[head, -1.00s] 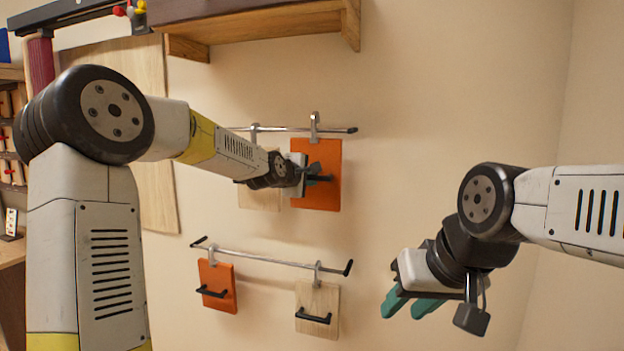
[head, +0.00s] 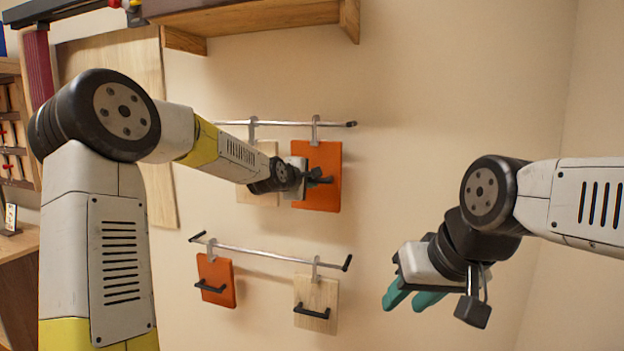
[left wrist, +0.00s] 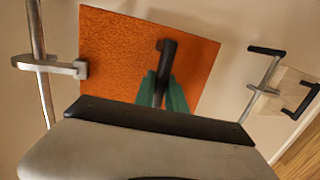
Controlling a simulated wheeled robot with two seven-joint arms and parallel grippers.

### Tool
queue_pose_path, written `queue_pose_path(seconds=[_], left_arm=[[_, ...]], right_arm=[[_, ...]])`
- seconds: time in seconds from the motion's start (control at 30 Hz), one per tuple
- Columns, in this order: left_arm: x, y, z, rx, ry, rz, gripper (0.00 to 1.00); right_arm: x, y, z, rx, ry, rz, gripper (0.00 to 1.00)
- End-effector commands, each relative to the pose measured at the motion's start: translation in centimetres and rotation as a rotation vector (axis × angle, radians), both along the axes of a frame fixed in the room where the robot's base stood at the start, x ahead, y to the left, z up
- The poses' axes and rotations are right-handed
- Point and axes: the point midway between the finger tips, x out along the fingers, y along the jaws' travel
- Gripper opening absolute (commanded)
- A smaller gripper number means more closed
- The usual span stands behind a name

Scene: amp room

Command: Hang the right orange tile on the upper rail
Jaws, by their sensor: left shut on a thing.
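The right orange tile (head: 325,195) is upright at the upper rail (head: 335,125), near its right end. Its metal hook (head: 315,128) meets the rail and appears to lie over it. In the left wrist view the orange tile (left wrist: 125,65) fills the middle, with its hook (left wrist: 62,67) crossing the rail (left wrist: 38,45). My left gripper (head: 318,178) is shut on the tile's black handle (left wrist: 166,62), with green fingers on both sides of it. My right gripper (head: 408,299) is empty, low on the right, its green fingers apart.
A pale wood tile (head: 258,190) hangs left on the upper rail, partly behind my left arm. The lower rail (head: 270,254) holds a smaller orange tile (head: 216,280) and a wood tile (head: 316,303). A wooden shelf (head: 260,18) is above. The wall to the right is bare.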

Motion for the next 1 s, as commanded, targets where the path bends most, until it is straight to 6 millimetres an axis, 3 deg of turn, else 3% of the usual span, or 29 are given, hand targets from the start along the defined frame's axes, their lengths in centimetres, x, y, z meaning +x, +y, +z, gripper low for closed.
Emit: queue_pose_path(seconds=[0.2, 0.23, 0.37, 0.77, 1.0], left_arm=[[0.0, 0.0, 0.1, 0.000, -0.003, 0.000, 0.00], [0.0, 0.0, 0.1, 0.000, -0.003, 0.000, 0.17], [0.0, 0.0, 0.1, 0.000, -0.002, 0.000, 0.41], [-0.4, 0.3, 0.1, 0.001, 0.001, 0.001, 0.41], [-3.1, 1.6, 0.9, 0.001, -0.001, 0.005, 0.41]], right_arm=[[0.0, 0.0, 0.0, 0.000, 0.000, 0.000, 0.36], [0.0, 0.0, 0.0, 0.000, 0.000, 0.000, 0.36], [0.0, 0.0, 0.0, 0.000, 0.000, 0.000, 0.36], [0.0, 0.0, 0.0, 0.000, 0.000, 0.000, 0.36], [0.0, 0.0, 0.0, 0.000, 0.000, 0.000, 0.36]])
